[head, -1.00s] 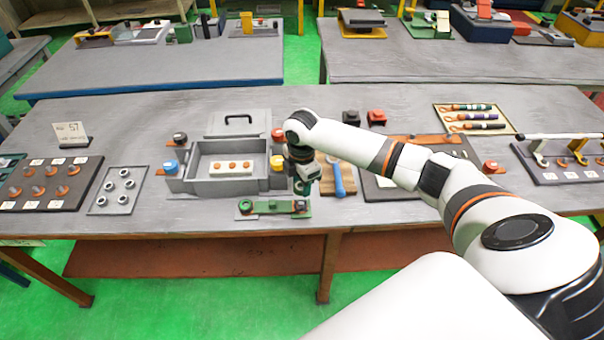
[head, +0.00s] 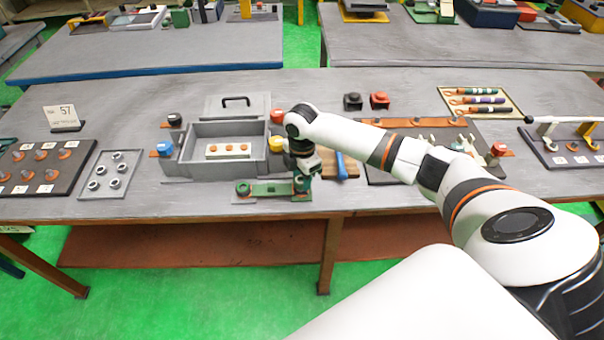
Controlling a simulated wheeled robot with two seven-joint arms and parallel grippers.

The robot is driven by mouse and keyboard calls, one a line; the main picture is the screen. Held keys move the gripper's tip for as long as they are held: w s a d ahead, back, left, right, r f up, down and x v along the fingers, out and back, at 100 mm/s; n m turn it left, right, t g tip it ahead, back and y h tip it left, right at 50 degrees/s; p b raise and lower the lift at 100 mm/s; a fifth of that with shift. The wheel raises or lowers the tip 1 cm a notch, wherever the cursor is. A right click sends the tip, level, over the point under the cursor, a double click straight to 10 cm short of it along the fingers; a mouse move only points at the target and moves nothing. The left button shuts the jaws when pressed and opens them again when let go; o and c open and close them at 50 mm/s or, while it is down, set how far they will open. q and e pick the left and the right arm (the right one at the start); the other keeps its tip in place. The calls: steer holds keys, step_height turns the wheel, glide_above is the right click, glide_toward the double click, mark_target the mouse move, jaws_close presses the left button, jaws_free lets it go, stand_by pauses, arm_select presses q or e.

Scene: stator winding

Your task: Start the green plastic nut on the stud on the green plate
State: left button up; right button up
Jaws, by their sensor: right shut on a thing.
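The green plate (head: 268,191) lies near the front edge of the table. A green ring-shaped piece (head: 243,188) is at its left end; I cannot tell whether it is a nut. My right gripper (head: 302,188) points down over the plate's right end, with its fingertips at or just above it. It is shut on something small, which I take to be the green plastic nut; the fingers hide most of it. The stud is hidden behind the gripper, so I cannot tell whether the nut touches it. My left gripper is not in view.
A grey open box (head: 187,160) with a white block (head: 228,150) inside stands just behind the plate. A blue-handled tool (head: 341,165) on a wooden board lies right of my gripper. A grey tray of nuts (head: 108,176) is at the left. Bare table lies between tray and plate.

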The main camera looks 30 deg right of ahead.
steer(key=shift+f, duration=0.25)
steer(key=shift+p, duration=0.75)
stand_by(0.7)
steer(key=shift+f, duration=0.65)
stand_by(1.2)
steer(key=shift+s+p, duration=0.1)
steer(key=shift+p, duration=0.25)
steer(key=shift+f, duration=0.15)
stand_by(0.5)
